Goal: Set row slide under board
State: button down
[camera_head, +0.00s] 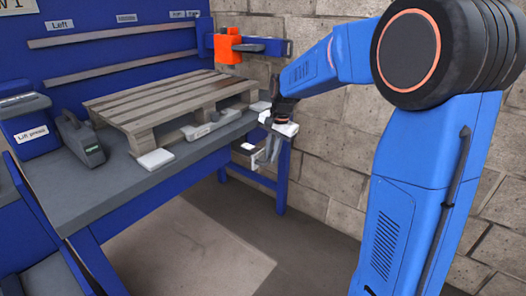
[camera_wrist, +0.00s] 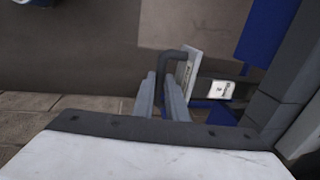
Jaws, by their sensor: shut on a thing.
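My gripper (camera_head: 272,152) points down beside the front right corner of the bench. In the wrist view its two grey fingers (camera_wrist: 163,97) are close together on a dark curved handle (camera_wrist: 177,55). The handle joins a narrow pale plate (camera_wrist: 190,65) with small lettering, too small to read. Beside it a dark part carries a white label (camera_wrist: 220,90). This appears to be the row slide, and in the head view a labelled unit (camera_head: 248,148) shows under the bench edge. The fingers partly hide the handle. The board itself cannot be told apart clearly.
A wooden pallet (camera_head: 165,100) lies on the grey bench (camera_head: 105,195). A pale block (camera_head: 155,159) and a dark green-grey case (camera_head: 80,138) stand near its front left. An orange part (camera_head: 228,46) hangs behind. The floor in front is clear.

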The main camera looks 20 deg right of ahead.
jog(key=shift+s+d, duration=0.1)
jog(key=c, duration=1.8)
grip_release()
jog(key=shift+o, duration=0.2)
jog(key=shift+r, duration=0.1)
notch_tip(320, 180, up, 17)
jog(key=s+d, duration=0.1)
jog(key=s, duration=0.1)
jog(key=shift+s+d, duration=0.25)
jog(key=shift+d, duration=0.15)
jog(key=s+f+n+t, duration=0.1)
jog(key=s+f+n, duration=0.2)
jog(key=s, duration=0.8)
jog(key=s+f+n+t, duration=0.1)
jog(key=s+f+n, duration=0.3)
jog(key=s+f, duration=0.3)
jog(key=s+f+n+t+h, duration=0.1)
jog(key=s+f+n, duration=0.2)
jog(key=s, duration=1.2)
jog(key=shift+s+d+f+n, duration=0.2)
jog(key=shift+s+f+n, duration=0.1)
jog(key=shift+f, duration=0.65)
